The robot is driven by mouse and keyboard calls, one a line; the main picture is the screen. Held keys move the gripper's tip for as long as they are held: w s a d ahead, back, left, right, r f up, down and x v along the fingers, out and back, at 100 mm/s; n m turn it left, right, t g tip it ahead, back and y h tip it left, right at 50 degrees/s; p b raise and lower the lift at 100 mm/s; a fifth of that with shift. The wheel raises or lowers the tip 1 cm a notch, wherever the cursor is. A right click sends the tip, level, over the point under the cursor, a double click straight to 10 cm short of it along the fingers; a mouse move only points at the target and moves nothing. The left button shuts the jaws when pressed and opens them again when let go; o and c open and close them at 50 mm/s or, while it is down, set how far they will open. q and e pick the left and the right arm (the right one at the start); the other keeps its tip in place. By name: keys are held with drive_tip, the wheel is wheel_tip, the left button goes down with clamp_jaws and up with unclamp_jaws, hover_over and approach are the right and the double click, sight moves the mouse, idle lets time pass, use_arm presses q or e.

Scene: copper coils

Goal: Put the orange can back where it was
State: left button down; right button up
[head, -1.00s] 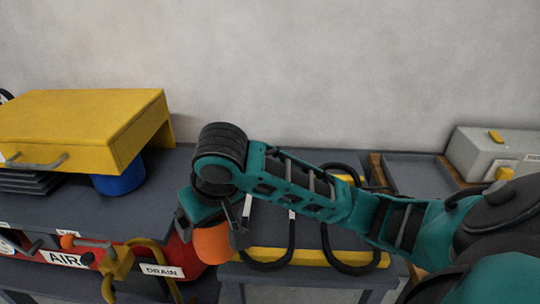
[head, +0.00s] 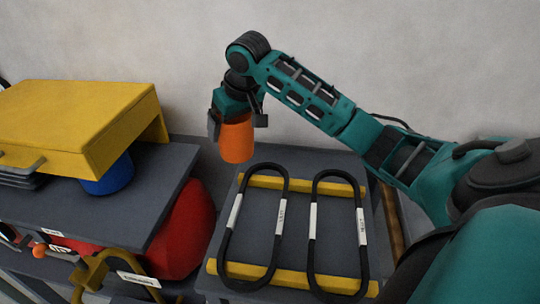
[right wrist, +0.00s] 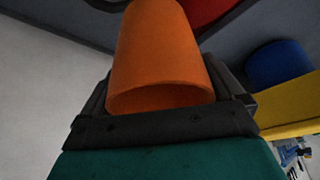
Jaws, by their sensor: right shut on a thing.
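The orange can (head: 236,140) is held in my right gripper (head: 237,119), upright, in the air behind the gap between the left bench and the table with the black loops. In the right wrist view the can (right wrist: 160,50) fills the space between the jaws of the gripper (right wrist: 165,105). The gripper is shut on it. My left gripper is not in view. I cannot tell from these frames where the can stood before.
A yellow cover (head: 75,120) stands on the left bench (head: 150,200), with a blue can (head: 108,178) under its edge. A red tank (head: 185,225) sits below the bench top. Two black loops (head: 284,225) lie on yellow bars (head: 300,186) on the right table.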

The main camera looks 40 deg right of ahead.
drive_tip(key=w+d+r+p, duration=0.1)
drive_tip(key=w+d+r, duration=0.1)
drive_tip(key=d+r, duration=0.35)
drive_tip(key=w+d+r+p, duration=0.1)
drive_tip(key=w+d+r, duration=0.1)
drive_tip(key=d, duration=0.6)
drive_tip(key=shift+m, duration=0.3)
wheel_tip(320, 180, down, 20)
drive_tip(key=shift+s+d+f+b, duration=0.1)
drive_tip(key=shift+s+d+b, duration=0.05)
drive_tip(key=shift+b, duration=0.65)
drive_tip(key=o, duration=1)
drive_tip(key=shift+f, duration=0.1)
